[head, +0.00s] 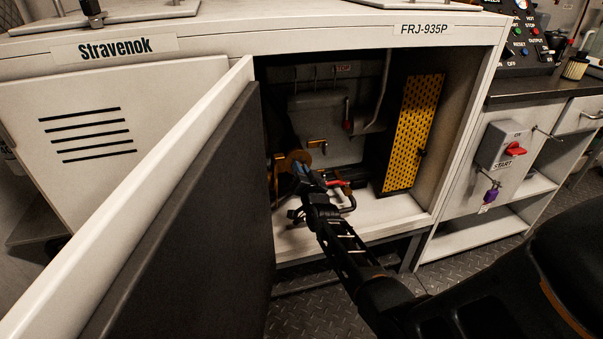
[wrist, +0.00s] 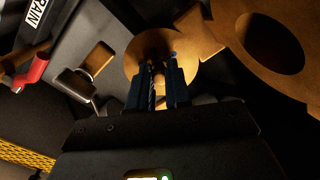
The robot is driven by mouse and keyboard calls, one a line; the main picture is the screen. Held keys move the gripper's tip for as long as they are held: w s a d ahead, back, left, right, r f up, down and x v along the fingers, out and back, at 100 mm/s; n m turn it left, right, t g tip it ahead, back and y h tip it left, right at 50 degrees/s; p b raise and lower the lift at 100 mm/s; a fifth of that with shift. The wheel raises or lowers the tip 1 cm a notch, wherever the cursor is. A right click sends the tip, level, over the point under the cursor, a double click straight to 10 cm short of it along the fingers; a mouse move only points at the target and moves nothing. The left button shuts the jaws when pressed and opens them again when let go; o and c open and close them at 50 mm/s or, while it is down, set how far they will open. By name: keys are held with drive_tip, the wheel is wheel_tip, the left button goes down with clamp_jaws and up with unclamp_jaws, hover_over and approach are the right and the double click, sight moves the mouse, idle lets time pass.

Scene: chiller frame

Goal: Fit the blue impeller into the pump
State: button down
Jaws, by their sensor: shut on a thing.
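My gripper (head: 302,172) reaches through the open cabinet doorway to the pump's round copper-coloured housing (head: 290,160). In the wrist view my gripper (wrist: 162,66) is shut, its fingertips in front of the dark opening of the copper pump face (wrist: 135,68). A little blue shows at the fingertips, the blue impeller (wrist: 174,55); most of it is hidden by the fingers and shadow. I cannot tell how deep it sits in the opening. A second copper ring (wrist: 238,48) with a dark hole is to the right in the wrist view.
The open cabinet door (head: 185,220) stands left of my arm. A yellow perforated panel (head: 415,130) is on the right inside. A red handle (wrist: 32,72) by a partly visible label and a brass-coloured fitting (wrist: 98,58) are left of the pump face. Bare cabinet floor (head: 395,213) lies to the right.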

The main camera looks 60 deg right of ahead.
drive_tip(key=shift+d, duration=0.1)
drive_tip(key=c, duration=1)
unclamp_jaws()
drive_tip(key=shift+p+v, duration=0.85)
drive_tip(key=shift+v, duration=3)
